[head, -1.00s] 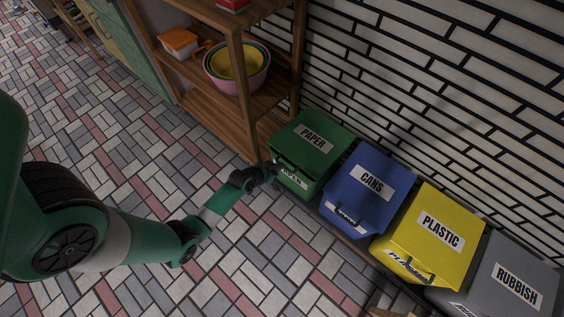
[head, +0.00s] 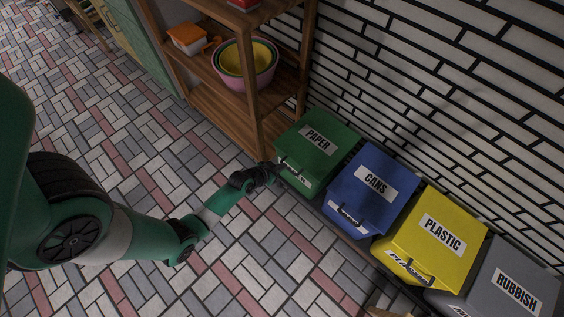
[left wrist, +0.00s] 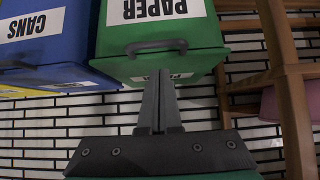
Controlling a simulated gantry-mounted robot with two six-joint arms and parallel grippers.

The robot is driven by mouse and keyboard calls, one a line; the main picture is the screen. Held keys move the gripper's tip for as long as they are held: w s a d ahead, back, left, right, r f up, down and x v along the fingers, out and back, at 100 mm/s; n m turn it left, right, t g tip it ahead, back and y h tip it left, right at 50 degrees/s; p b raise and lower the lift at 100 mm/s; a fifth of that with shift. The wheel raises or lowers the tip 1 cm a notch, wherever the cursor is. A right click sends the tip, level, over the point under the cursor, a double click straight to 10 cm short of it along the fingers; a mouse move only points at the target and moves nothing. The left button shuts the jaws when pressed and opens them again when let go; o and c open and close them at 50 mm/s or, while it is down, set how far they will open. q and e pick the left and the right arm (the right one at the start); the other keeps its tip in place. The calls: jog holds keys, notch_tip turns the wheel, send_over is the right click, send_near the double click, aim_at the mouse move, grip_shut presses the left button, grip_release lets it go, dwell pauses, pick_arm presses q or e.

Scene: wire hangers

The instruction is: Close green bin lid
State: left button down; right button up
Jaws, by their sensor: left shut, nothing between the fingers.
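The green bin (head: 300,182) stands at the left end of a row of bins. Its green lid (head: 335,127), labelled PAPER, lies over the top; I cannot tell whether a small gap is left under its front edge. My left gripper (head: 275,172) is shut and empty at the bin's front left, close to the lid's front edge. In the left wrist view, the shut fingers (left wrist: 160,75) are in front of the bin's front face, near the grey lid handle (left wrist: 156,46), and hide part of the front label. Contact is unclear. My right gripper is out of view.
A blue CANS bin (head: 373,184), a yellow PLASTIC bin (head: 435,250) and a grey RUBBISH bin (head: 505,275) continue the row along the white brick wall. A wooden shelf (head: 245,100) with bowls (head: 245,65) stands left of the green bin. The tiled floor in front is clear.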

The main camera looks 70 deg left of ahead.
pick_arm(q)
jog(key=p+v, duration=0.3)
jog(key=v, duration=0.6)
jog(key=shift+s+d+f, duration=0.2)
jog(key=shift+s+f, duration=0.1)
jog(key=shift+s, duration=0.05)
